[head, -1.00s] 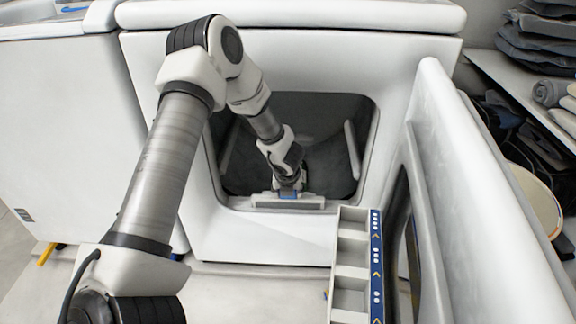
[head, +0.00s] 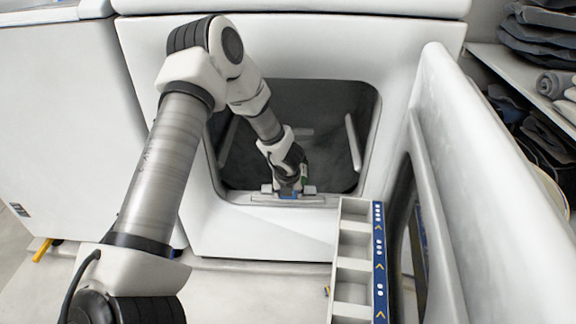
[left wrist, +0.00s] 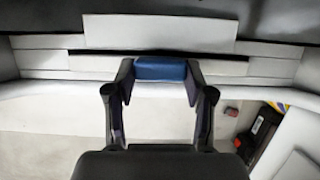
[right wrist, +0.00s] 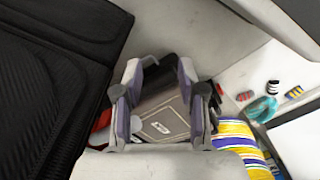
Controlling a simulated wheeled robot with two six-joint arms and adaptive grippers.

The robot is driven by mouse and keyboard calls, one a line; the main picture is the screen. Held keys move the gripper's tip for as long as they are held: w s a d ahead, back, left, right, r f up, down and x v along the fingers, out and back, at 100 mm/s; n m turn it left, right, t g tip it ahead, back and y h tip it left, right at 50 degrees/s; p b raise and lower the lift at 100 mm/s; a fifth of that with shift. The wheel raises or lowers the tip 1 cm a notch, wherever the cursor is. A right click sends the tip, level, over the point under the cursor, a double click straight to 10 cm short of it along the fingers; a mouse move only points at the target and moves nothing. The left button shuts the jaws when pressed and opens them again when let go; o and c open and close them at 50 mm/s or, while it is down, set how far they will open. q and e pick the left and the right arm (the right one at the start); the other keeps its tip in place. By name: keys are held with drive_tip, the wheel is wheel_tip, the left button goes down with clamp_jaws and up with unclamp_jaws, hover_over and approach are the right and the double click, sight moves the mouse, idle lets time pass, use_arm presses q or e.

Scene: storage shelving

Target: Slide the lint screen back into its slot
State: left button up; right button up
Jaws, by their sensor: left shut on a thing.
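The lint screen's blue handle (left wrist: 160,70) is between the fingertips of my left gripper (left wrist: 158,76) in the left wrist view, and the gripper is shut on it. In the head view my left gripper (head: 287,184) is low at the front lip of the dryer opening, with the blue handle (head: 288,196) just under it. The screen's body is mostly hidden at the lip. A dark slot gap (left wrist: 215,56) shows beside the handle; I cannot tell how deep the screen sits. My right gripper (right wrist: 158,75) is open, empty, and outside the head view.
The white dryer (head: 210,225) has its door (head: 480,200) open on the right. A divided tray (head: 352,265) stands in front of the opening. Shelves with folded dark cloths (head: 545,45) are at right. Below my right gripper lie a grey case (right wrist: 163,118) and a striped roll (right wrist: 240,145).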

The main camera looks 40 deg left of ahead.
use_arm(q)
drive_tip(key=shift+f+b, duration=0.5)
drive_tip(key=shift+f, duration=0.1)
drive_tip(key=o, duration=1.4)
drive_tip(key=v, duration=1.2)
